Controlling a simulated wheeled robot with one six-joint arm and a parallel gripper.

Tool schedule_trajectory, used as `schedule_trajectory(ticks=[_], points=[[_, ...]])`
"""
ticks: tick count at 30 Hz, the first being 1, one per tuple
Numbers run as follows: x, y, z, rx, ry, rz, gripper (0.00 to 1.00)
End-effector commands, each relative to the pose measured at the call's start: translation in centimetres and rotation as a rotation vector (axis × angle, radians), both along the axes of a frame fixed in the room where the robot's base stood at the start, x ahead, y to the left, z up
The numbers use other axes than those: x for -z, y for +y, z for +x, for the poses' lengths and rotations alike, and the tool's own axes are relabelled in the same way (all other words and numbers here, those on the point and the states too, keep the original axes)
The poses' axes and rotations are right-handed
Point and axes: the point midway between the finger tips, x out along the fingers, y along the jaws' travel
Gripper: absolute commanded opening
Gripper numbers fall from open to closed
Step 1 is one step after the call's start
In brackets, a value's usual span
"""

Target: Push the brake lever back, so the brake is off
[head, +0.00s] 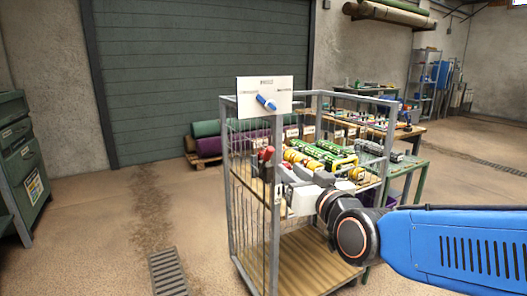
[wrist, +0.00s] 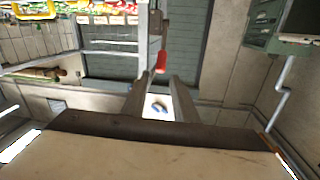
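A white panel (head: 265,97) with small labels stands at the top of the wire cart, and a blue lever (head: 266,102) sits tilted on its face. The panel labels are too small to read. My gripper (head: 283,184) is below and in front of the panel, apart from the lever, at the cart's near side. In the wrist view, its two fingers (wrist: 160,101) are spread with nothing between them touching. The white panel with the blue lever (wrist: 158,105) shows beyond, in the gap. A red-gripped handle (head: 266,154) stands near the fingers; it also shows in the wrist view (wrist: 162,61).
The cart's grey frame (head: 225,140) and wire sides surround my gripper's area. Green and yellow items (head: 320,153) fill its upper shelf. The lower wooden shelf (head: 315,268) is bare. A green cabinet (head: 22,165) stands at the left; the floor between is clear.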

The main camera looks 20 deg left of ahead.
Motion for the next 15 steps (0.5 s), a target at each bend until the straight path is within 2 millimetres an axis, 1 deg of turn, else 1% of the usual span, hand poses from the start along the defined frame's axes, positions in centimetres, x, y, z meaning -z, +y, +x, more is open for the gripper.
schedule_trajectory(ticks=[5,8,15], points=[[-0.2,0.8,0.5,-0.002,-0.006,0.007,0.26],[-0.1,1.6,1.3,-0.001,-0.005,0.006,0.26],[-0.1,4.0,4.0,-0.001,-0.005,0.004,0.26]])
